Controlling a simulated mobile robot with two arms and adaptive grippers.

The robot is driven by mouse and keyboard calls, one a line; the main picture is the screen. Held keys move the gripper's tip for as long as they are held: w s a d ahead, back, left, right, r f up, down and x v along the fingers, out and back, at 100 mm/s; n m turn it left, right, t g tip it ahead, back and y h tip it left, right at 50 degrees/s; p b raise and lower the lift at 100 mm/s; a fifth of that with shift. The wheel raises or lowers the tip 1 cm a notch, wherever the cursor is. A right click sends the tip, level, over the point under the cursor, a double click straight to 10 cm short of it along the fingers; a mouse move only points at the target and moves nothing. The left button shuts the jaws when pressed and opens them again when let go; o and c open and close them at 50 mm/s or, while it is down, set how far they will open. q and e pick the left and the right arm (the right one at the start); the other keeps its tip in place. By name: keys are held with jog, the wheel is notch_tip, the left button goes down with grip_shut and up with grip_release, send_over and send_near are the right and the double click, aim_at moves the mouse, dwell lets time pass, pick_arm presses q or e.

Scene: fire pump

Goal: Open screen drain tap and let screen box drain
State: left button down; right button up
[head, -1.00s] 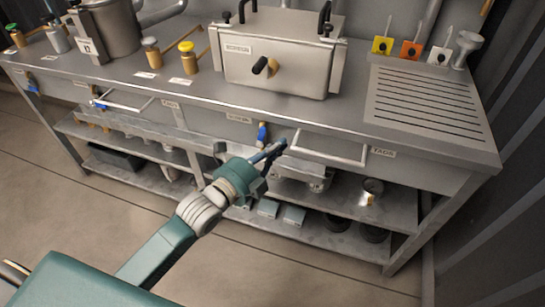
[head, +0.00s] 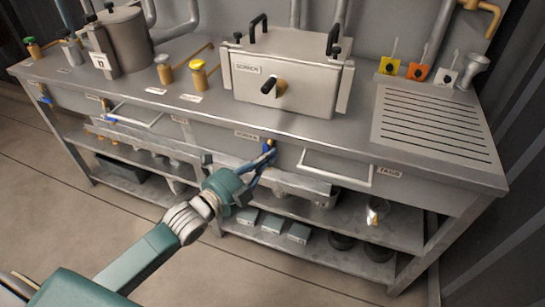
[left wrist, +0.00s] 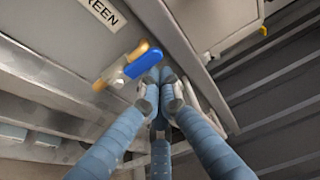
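The screen box (head: 305,88), a steel box with black lid handles and a label, stands on the bench. Below the bench's front edge is the screen drain tap (head: 268,145), with a blue lever. In the left wrist view the tap's blue lever (left wrist: 146,61) slants beside its brass and steel body, near a label ending in "REEN". My left gripper (head: 264,156) is at the tap, its blue fingers drawn together, the tips (left wrist: 160,82) right beside the lever's near side. Whether they touch it I cannot tell. My right gripper is out of view.
A white bar handle (head: 338,172) sticks out right of the tap, another (head: 133,118) to its left. Lower shelves (head: 330,225) hold boxes and cans. A grooved drainboard (head: 430,125) is at the bench's right end. The floor in front is clear.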

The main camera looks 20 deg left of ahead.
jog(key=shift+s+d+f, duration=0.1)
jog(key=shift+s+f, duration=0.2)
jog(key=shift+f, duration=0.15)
